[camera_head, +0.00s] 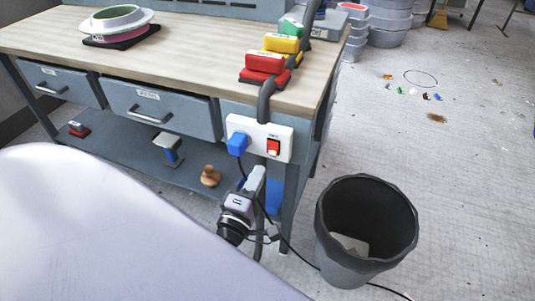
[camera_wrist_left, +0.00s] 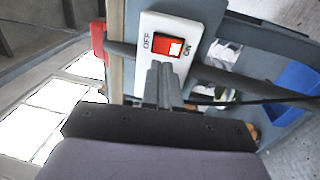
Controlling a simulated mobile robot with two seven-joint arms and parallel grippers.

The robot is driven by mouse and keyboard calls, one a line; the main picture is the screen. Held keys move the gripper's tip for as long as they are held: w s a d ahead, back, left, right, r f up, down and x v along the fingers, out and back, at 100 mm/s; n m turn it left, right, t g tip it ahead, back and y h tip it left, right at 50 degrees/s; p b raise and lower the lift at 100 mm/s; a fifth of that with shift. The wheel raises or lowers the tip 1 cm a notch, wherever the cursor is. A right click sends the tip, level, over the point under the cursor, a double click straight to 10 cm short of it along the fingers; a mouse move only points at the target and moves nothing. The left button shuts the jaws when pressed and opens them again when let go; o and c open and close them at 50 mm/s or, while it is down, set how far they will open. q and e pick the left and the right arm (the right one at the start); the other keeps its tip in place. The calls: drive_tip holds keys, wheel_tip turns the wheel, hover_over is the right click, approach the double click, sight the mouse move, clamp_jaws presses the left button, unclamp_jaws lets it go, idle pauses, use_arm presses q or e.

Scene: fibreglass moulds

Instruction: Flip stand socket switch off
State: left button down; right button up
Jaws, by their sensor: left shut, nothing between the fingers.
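The white socket (camera_head: 259,138) is mounted on the front right of the workbench. Its red rocker switch (camera_head: 273,147) is on the right side, with a blue plug (camera_head: 237,145) at its left. In the left wrist view the red switch (camera_wrist_left: 169,44) lies between the printed words OFF and ON, with a pale lit patch towards ON. My left gripper (camera_head: 258,171) is just below the socket, pointing up at it. In the left wrist view its fingers (camera_wrist_left: 160,67) are shut and empty, close to the switch's lower edge; I cannot tell whether they touch. My right gripper is not in view.
A dark bin (camera_head: 340,262) stands on the floor at the right, and a black cable (camera_head: 290,247) hangs past my gripper towards it. The workbench (camera_head: 200,48) carries red, yellow and green items at its right edge. The floor further right is mostly clear.

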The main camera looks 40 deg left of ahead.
sight(272, 145)
use_arm(q)
drive_tip(key=x, duration=0.6)
drive_tip(key=shift+w+a, duration=0.1)
drive_tip(key=shift+w, duration=0.2)
drive_tip(key=shift+r, duration=0.1)
drive_tip(key=shift+w+r+p, duration=0.2)
drive_tip(key=shift+w+p, duration=0.05)
drive_tip(key=shift+p, duration=0.15)
drive_tip(key=shift+a, duration=0.1)
drive_tip(key=shift+s, duration=0.1)
